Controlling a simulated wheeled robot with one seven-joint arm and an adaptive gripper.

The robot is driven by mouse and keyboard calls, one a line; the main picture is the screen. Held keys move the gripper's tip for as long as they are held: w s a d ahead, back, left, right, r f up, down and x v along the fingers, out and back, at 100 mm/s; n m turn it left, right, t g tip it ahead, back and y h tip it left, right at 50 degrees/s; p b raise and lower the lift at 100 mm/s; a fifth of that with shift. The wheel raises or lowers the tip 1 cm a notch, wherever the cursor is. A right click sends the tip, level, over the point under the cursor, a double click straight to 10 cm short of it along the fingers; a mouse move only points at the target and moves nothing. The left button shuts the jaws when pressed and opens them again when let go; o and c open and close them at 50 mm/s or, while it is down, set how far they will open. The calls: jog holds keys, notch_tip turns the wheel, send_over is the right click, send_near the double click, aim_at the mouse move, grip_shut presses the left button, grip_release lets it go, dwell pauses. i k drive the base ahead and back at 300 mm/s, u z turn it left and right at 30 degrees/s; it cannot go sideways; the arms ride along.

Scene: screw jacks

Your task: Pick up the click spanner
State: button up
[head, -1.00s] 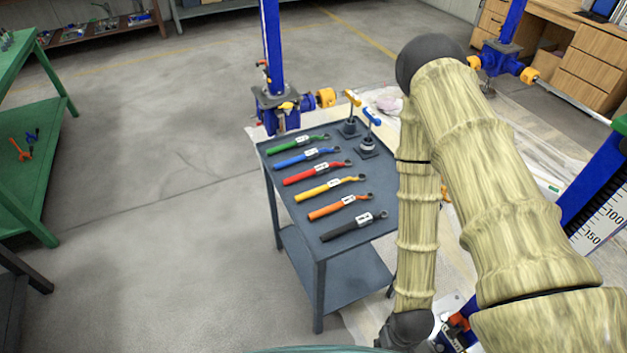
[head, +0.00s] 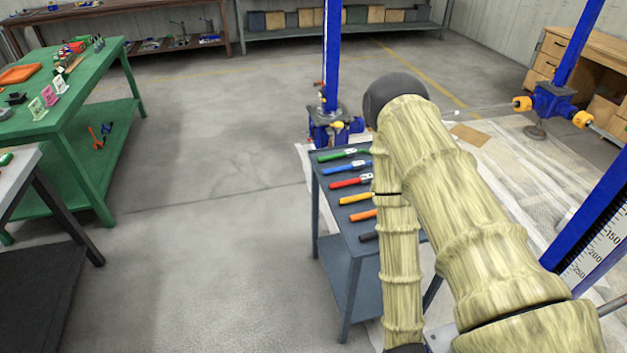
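Several spanners with coloured handles lie in a row on a small blue-grey table (head: 346,262). They are green (head: 345,154), blue (head: 343,167), red (head: 346,183), yellow (head: 352,199), orange (head: 362,216) and black (head: 369,237). White labels show on some of the handles, too small to read. I cannot tell by sight which one is the click spanner. My arm covers the right part of this table and the spanners' heads.
A green workbench (head: 60,128) at left holds an orange tray (head: 19,74), small cards and other parts. A blue post (head: 332,60) rises behind the spanner table. Open concrete floor lies between the benches.

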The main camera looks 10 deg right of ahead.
aim_at(367, 178)
jog(key=u, duration=1.2)
jog(key=i, duration=0.8)
jog(key=z, duration=1.8)
